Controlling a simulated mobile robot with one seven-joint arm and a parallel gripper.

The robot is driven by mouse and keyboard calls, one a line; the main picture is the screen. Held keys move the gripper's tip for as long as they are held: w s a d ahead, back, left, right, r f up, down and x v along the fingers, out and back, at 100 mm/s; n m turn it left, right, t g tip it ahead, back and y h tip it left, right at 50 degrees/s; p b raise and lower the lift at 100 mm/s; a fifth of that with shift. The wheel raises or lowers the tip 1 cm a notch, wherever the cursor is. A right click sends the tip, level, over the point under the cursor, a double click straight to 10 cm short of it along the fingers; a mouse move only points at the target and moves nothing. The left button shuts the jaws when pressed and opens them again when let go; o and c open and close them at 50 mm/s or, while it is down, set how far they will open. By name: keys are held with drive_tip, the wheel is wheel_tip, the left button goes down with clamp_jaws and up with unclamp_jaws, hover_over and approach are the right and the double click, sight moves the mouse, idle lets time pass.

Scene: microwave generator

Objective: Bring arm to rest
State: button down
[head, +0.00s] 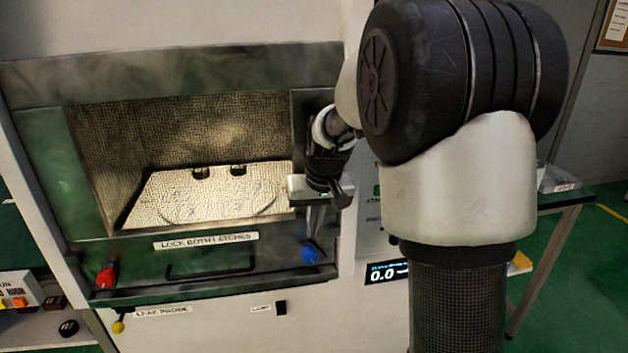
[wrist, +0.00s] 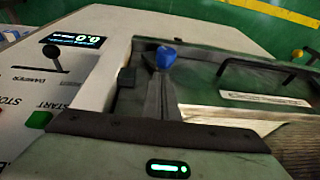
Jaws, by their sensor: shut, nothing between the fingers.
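My arm fills the right half of the head view. My gripper (head: 314,232) hangs in front of the right side of the microwave chamber's opening, fingers pointing down. In the wrist view my gripper (wrist: 159,75) is shut and empty. A blue latch knob (head: 308,255) sits just below the fingertips; it also shows in the wrist view (wrist: 165,57), just beyond them. I cannot tell whether they touch. A red latch knob (head: 106,277) is at the chamber front's lower left.
The chamber (head: 200,160) stands open with a pale plate inside. A black handle (head: 211,266) crosses the lowered door. The control panel has a 0.0 display (head: 384,273) and a green START button (wrist: 39,119). A glass-topped table (head: 572,196) stands at right.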

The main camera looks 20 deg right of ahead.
drive_tip(key=p+v, duration=0.1)
drive_tip(key=v, duration=1)
drive_tip(key=s+a+r+t, duration=0.1)
drive_tip(key=s+a, duration=0.1)
drive_tip(key=s, duration=1)
drive_tip(key=s+a+r+t, duration=0.1)
drive_tip(key=s+a, duration=0.1)
drive_tip(key=s, duration=1)
wheel_tip(320, 180, up, 18)
drive_tip(key=p, duration=1.8)
drive_tip(key=shift+n, duration=0.4)
